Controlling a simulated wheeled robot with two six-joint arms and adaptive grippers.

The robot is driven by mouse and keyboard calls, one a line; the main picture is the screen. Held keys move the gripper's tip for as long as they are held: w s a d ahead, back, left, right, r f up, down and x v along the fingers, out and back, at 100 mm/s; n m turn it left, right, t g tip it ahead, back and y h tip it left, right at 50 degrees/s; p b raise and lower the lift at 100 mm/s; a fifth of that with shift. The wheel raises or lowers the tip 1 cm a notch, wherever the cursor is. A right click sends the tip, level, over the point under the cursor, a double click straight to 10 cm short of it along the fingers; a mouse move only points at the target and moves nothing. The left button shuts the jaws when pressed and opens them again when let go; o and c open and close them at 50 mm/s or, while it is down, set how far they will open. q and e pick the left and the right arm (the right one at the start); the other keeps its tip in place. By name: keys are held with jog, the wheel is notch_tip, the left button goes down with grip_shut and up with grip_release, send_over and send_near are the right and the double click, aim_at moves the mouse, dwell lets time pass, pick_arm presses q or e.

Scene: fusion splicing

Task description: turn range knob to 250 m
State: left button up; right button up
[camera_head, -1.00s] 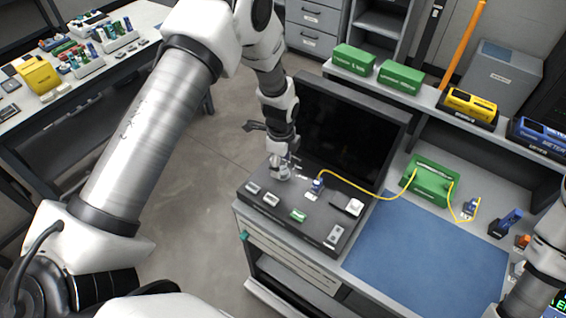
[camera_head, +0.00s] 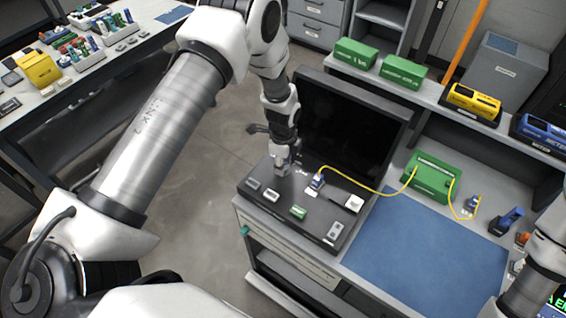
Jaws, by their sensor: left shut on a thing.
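The black test unit (camera_head: 275,207) with a raised dark screen (camera_head: 348,128) stands at the left end of the bench. My left gripper (camera_head: 281,169) points down at the back left of its control panel. It is shut on the range knob, which the fingers and wrist hide. The knob's pointer and its range marks cannot be read. My right arm (camera_head: 540,262) shows at the lower right edge; its gripper is out of view.
A yellow cable (camera_head: 375,195) runs from a blue plug (camera_head: 317,182) on the panel to a green box (camera_head: 431,178). Grey and green panel parts lie close to my left gripper. A blue mat (camera_head: 425,250) lies clear to the right.

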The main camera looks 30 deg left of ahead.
pick_arm(q)
jog(key=shift+s+f+n, duration=0.2)
jog(key=shift+n, duration=0.1)
jog(key=shift+f+n+b, duration=0.1)
jog(key=shift+n+b, duration=0.6)
jog(key=shift+n, duration=0.5)
jog(key=n+b, duration=0.1)
jog(key=n, duration=0.3)
jog(key=shift+n, duration=0.3)
jog(key=n+b, duration=0.1)
jog(key=n, duration=0.3)
jog(key=shift+n, duration=2.2)
jog(key=o, duration=1.2)
jog(key=shift+w, duration=0.1)
jog(key=shift+c, duration=0.2)
